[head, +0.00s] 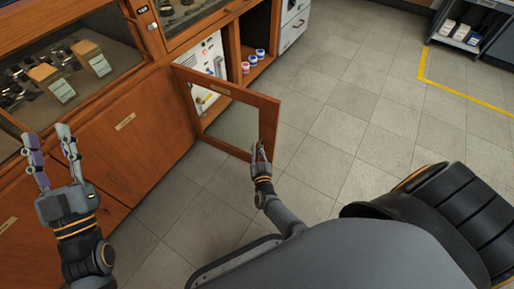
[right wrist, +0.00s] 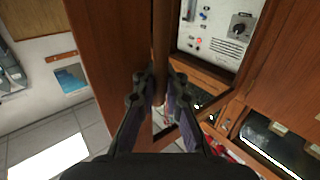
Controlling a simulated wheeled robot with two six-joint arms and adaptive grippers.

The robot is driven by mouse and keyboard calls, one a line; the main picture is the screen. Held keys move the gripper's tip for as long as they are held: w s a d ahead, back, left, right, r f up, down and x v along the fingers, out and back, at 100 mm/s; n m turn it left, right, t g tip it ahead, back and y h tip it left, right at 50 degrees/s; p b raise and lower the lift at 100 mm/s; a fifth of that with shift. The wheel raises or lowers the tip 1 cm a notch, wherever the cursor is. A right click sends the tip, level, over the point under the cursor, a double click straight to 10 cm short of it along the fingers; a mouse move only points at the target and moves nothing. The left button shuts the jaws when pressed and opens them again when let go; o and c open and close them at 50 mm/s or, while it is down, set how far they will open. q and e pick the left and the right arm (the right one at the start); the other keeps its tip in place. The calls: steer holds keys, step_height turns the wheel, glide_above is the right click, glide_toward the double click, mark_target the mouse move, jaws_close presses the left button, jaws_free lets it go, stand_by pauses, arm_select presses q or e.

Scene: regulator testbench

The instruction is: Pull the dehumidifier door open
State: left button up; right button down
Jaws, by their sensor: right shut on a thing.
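The dehumidifier door (head: 213,88), a wooden frame with a glass pane, stands swung well out from the cabinet in the head view. The white panel of the unit (head: 207,62) shows behind it, with knobs and a red light in the right wrist view (right wrist: 215,35). My right gripper (head: 260,153) is at the door's free edge. In the right wrist view its fingers (right wrist: 159,84) are shut on a vertical wooden bar of the door (right wrist: 162,45); whether this is a handle or the edge I cannot tell. My left gripper (head: 46,132) is open and empty, in front of the cabinet at left.
Closed wooden cabinet doors (head: 130,140) lie left of the open door. Pink and blue rolls (head: 253,58) sit on an open shelf behind it. The tiled floor (head: 340,120) to the right is clear up to a yellow line (head: 465,93).

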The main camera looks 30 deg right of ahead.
steer(key=shift+s+d+f, duration=0.25)
steer(key=shift+s, duration=0.05)
steer(key=c, duration=1.4)
jaws_free()
steer(key=shift+r, duration=0.15)
steer(key=v, duration=0.7)
steer(key=shift+s+a+r, duration=0.1)
steer(key=shift+s, duration=0.1)
